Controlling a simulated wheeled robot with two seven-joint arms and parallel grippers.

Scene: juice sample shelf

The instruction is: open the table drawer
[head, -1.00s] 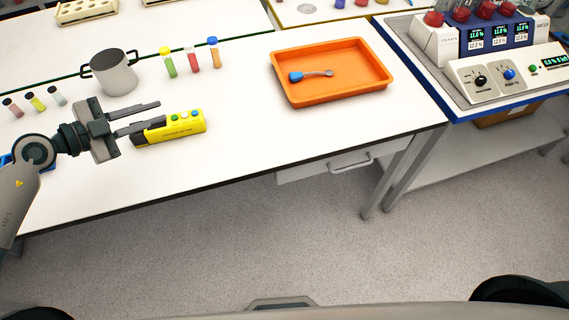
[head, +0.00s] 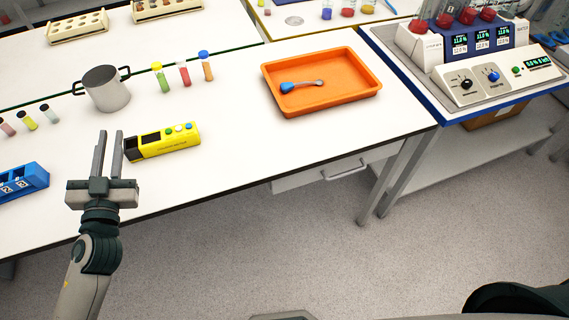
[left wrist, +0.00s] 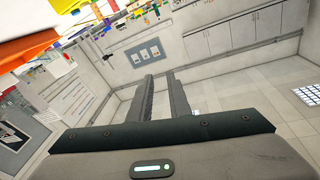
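The table drawer (head: 310,177) sits under the front edge of the white table (head: 235,135), below the orange tray, with a metal bar handle (head: 345,169) on its front. It looks shut. My left gripper (head: 108,150) is at the table's left front edge, fingers pointing away toward the back, well left of the drawer. Its two fingers stand apart with nothing between them. The left wrist view shows the same open fingers (left wrist: 162,98) against a far wall and floor; the drawer cannot be made out there. My right gripper does not show.
An orange tray (head: 354,89) with a blue-ended spoon (head: 302,86) lies above the drawer. A pot (head: 106,90) stands behind. The floor (head: 270,245) before the drawer is clear.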

